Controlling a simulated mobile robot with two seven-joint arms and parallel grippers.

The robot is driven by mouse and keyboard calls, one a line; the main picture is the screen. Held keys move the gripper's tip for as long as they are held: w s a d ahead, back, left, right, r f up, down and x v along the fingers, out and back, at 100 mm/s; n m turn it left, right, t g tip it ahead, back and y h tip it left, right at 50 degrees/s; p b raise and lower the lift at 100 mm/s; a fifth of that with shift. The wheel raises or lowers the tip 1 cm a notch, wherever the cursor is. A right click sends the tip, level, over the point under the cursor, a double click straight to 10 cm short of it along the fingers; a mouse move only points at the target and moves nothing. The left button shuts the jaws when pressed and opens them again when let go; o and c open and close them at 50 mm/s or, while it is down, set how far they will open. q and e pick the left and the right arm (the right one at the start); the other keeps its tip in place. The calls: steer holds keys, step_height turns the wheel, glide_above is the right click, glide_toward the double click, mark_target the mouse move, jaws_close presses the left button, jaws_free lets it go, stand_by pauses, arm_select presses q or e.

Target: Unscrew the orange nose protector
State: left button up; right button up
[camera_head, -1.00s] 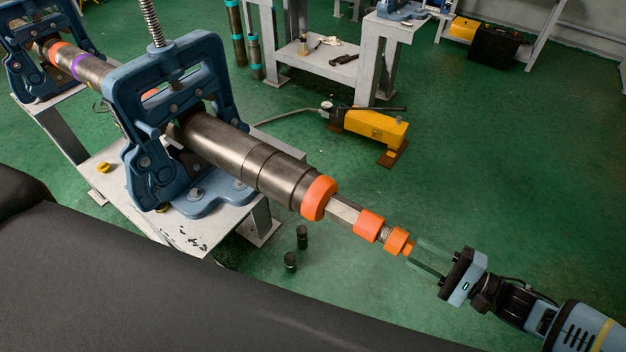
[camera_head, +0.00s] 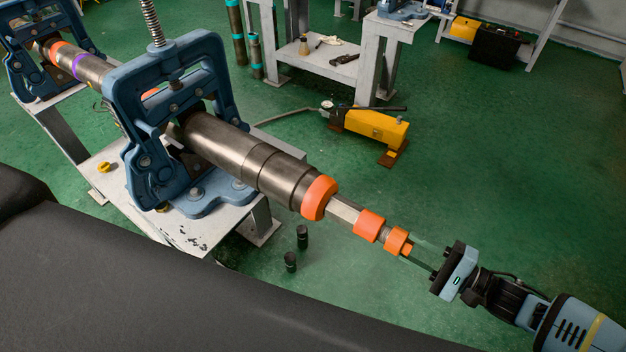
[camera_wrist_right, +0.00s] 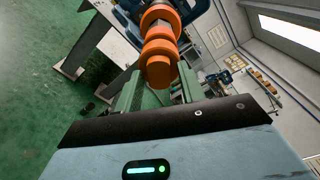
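The orange nose protector (camera_head: 397,240) is at the free end of a long steel tool held level in the blue vise (camera_head: 150,165). In the right wrist view the protector (camera_wrist_right: 160,68) shows end-on, close ahead. Behind it on the tool are a second orange ring (camera_head: 368,226) and a larger orange collar (camera_head: 319,199). My right gripper (camera_head: 412,250) is open, and its see-through green fingers reach along both sides of the protector's end. In the wrist view a gap shows between the fingers and the orange part. My left gripper is out of view.
The vise stands on a white table (camera_head: 205,228). Two small dark cylinders (camera_head: 302,237) stand on the green floor below the tool. A yellow hydraulic pump (camera_head: 375,125) and a white bench (camera_head: 320,65) are farther back.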

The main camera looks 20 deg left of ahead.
jaws_close()
steer(key=shift+n, duration=0.7)
steer(key=c, duration=0.5)
jaws_free()
jaws_close()
steer(key=shift+s+d+f, duration=0.15)
steer(key=shift+d+f, duration=0.05)
steer(key=shift+d, duration=0.45)
steer(key=shift+v, duration=2.45)
steer(key=shift+r, duration=0.1)
